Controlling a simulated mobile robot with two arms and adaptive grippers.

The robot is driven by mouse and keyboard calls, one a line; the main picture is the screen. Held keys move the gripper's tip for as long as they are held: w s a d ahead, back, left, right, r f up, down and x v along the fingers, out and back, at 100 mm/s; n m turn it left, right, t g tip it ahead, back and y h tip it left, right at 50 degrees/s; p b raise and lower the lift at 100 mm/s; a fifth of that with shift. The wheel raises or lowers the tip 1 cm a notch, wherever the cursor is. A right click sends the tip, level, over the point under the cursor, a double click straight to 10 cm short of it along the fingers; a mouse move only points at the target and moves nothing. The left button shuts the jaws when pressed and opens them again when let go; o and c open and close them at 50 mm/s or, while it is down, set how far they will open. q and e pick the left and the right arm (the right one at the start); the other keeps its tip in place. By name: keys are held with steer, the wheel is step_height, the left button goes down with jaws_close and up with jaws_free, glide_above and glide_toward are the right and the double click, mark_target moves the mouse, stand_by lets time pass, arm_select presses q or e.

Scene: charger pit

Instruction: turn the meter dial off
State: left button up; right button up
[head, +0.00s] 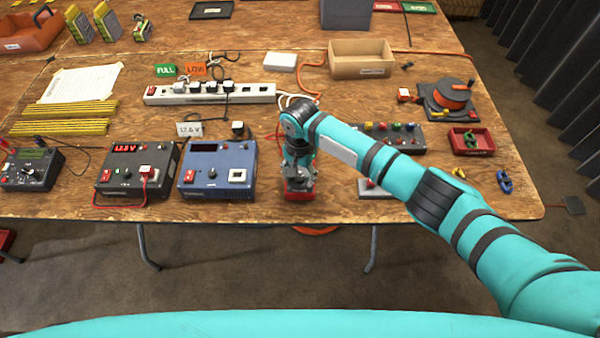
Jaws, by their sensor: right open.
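The meter (45,178), a small black box with a display and a dial (27,171), sits at the front left of the table. Leads run from it. The dial is too small to tell its setting. My right gripper (299,186) points down at the table's front middle, well to the right of the meter. It is open, over a red box (297,196) that it partly hides; I cannot tell whether they touch. My left gripper is not in view.
Between meter and gripper stand a black charger (125,190) reading about 12 and a blue charger (217,193). Behind them are a white power strip (209,99), yellow rods (62,127) and cables. A cable reel (448,98) and red tray (470,143) lie right.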

jaws_close()
